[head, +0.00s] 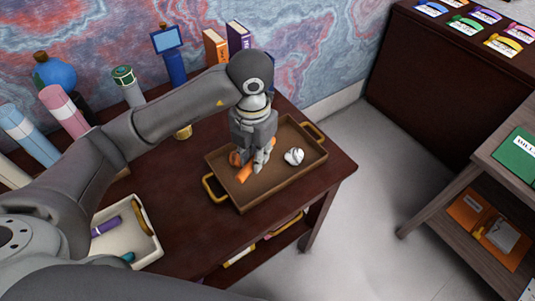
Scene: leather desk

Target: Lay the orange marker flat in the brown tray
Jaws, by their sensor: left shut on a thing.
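The brown tray (292,184) with gold handles sits on the dark desk near its right end. My left gripper (258,168) points down over the tray and is shut on the orange marker (245,174). The marker looks roughly level, low inside the tray. I cannot tell whether it touches the tray floor. The fingers hide part of it. My right gripper is not in view.
A white ball (294,156) lies in the tray right of the gripper, and a brown round thing (235,158) lies left of it. A cream bin (140,246) holds a purple item (106,227). Books (216,47) and bottles stand along the wall.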

